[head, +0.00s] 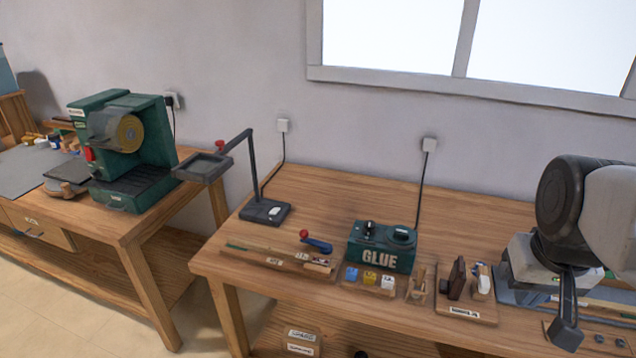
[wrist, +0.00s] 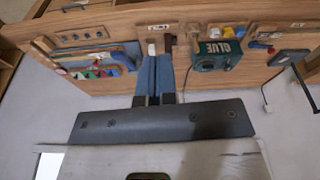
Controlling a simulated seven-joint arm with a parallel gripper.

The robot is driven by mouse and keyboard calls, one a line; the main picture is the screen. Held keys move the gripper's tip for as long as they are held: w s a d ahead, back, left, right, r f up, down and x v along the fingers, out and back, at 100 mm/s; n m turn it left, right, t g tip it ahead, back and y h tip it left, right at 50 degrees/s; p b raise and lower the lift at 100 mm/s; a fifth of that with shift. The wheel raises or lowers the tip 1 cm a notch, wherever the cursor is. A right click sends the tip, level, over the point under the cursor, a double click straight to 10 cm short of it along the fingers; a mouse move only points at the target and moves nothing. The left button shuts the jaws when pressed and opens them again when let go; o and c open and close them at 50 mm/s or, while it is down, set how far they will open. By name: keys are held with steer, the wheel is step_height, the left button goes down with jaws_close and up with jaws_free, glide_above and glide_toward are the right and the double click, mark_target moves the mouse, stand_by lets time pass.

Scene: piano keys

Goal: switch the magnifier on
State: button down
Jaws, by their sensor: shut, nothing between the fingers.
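The magnifier is a dark stand with a jointed arm and a square head (head: 203,166), at the left end of the nearer bench. Its flat base (head: 250,209) carries a pale rocker-like switch (head: 273,211); I cannot tell its position. My gripper (head: 565,335) is at the far right of the head view, far from the magnifier. In the wrist view its two fingers (wrist: 157,60) are together, with nothing between them.
A green glue box (head: 382,246) stands between my gripper and the magnifier. A red-knobbed blue lever (head: 316,242) and small blocks line the bench front. A wooden holder (head: 467,290) is near my gripper. The bench (head: 330,199) is clear behind the lever. A green machine (head: 122,150) stands on another bench.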

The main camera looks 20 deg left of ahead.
steer(key=w+a+r+n+g, duration=0.1)
steer(key=w+a+r+n, duration=0.1)
steer(key=w+a, duration=0.5)
steer(key=w+a+r+n, duration=0.2)
steer(key=w+r, duration=0.1)
steer(key=w, duration=0.7)
steer(key=w+a+f+n+g, duration=0.15)
steer(key=w+a+n, duration=0.35)
steer(key=w+a, duration=1)
steer(key=n+g, duration=0.2)
steer(key=n, duration=0.6)
glide_above(273, 212)
steer(key=w, duration=0.3)
step_height(273, 212, down, 20)
steer(key=shift+r, duration=0.15)
steer(key=f, duration=0.4)
steer(key=s+f, duration=0.1)
steer(key=f, duration=0.4)
steer(key=s+f, duration=0.1)
steer(key=f, duration=0.3)
steer(key=shift+s+f, duration=0.25)
steer(key=shift+f, duration=0.15)
